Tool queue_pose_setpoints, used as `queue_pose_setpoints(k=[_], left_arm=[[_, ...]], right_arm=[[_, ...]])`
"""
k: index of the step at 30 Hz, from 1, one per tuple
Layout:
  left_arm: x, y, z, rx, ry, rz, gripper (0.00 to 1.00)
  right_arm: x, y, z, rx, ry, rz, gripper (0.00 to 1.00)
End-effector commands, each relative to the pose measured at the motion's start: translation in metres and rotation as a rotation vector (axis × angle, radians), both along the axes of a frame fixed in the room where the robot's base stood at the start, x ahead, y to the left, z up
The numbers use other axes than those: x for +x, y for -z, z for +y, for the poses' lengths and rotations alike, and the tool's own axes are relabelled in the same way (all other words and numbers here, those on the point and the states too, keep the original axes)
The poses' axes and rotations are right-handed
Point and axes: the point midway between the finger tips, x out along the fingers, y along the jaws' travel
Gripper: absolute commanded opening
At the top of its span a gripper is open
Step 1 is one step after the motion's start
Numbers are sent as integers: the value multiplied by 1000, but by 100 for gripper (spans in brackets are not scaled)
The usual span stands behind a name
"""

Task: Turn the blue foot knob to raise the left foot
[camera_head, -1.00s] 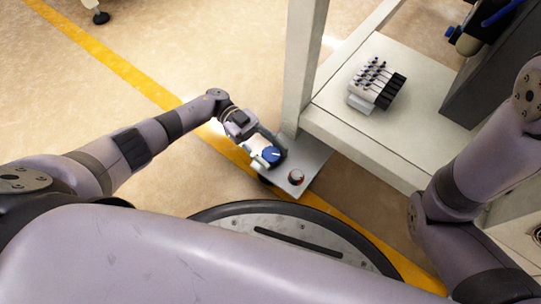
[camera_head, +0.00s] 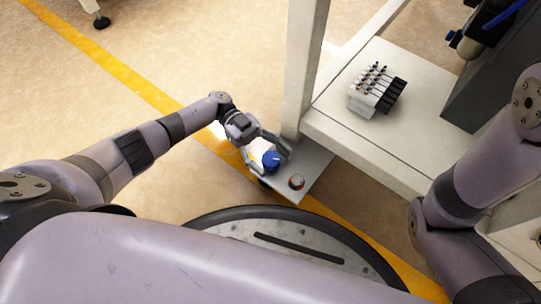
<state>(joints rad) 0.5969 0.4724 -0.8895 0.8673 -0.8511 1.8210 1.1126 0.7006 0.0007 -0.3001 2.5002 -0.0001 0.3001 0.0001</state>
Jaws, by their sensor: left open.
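The blue foot knob (camera_head: 271,161) sits on a grey plate (camera_head: 308,172) at the foot of the white frame's post. It is round, with a pale mark on its top. My left gripper (camera_head: 268,158) is at the knob, with its fingers apart on either side of it. Whether the fingers touch the knob I cannot tell. A second knob (camera_head: 296,182), grey with a reddish tint, stands on the same plate to the right. My right arm shows at the right edge, but its gripper is out of view.
The white frame (camera_head: 305,70) rises just behind the plate. Its shelf (camera_head: 345,133) carries a valve block (camera_head: 377,90) with black ends. A yellow floor line (camera_head: 120,80) runs diagonally past the plate.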

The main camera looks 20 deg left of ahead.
Motion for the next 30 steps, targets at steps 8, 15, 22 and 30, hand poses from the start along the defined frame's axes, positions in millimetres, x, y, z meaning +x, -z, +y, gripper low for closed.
queue_pose_setpoints(k=[8, 15, 22, 30], left_arm=[[0, -1, 0, -1, 0, -2, 61], [0, -26, 0, -1, 1, -4, 61], [0, -69, 1, 0, 1, -4, 61], [0, -98, 0, 0, -1, -1, 61]], right_arm=[[2, 0, 0, 3, 0, 7, 46], [1, 0, 0, 1, 0, 3, 46], [0, 0, 0, 1, 0, 1, 46], [0, 0, 0, 1, 0, 1, 46]])
